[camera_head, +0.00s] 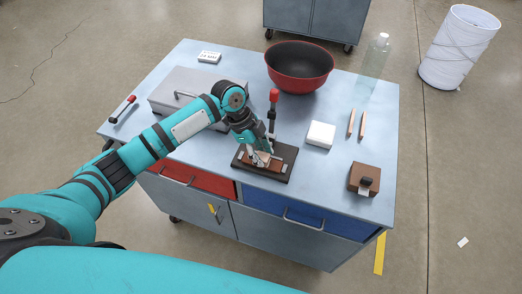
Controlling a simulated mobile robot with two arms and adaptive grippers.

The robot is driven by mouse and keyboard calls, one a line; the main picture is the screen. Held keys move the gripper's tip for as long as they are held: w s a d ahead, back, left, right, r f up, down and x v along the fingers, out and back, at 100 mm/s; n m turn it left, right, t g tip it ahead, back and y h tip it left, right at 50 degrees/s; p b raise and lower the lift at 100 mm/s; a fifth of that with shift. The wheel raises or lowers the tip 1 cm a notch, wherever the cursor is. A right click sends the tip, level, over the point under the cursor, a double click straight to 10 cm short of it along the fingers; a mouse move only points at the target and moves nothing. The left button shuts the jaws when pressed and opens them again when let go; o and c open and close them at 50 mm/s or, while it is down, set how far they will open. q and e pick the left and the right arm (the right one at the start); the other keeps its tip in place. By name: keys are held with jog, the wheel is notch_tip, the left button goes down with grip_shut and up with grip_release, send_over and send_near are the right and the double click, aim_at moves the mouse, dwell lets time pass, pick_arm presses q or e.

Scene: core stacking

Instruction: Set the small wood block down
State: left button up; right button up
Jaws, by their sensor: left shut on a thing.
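My left gripper (259,158) reaches down over a dark base plate (285,172) near the middle of the cart top. It is shut on the small wood block (263,157), a pale brown piece mostly hidden by the fingers. The base plate carries a brown inset, small metal pieces and an upright lever with a red knob (274,95) just behind the gripper. I cannot tell whether the block touches the plate. My right gripper is not in view.
A grey case (165,97) stands left. The cart's front edge is close.

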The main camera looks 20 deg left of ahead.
pick_arm(q)
jog(key=shift+f, duration=0.15)
jog(key=o, duration=0.9)
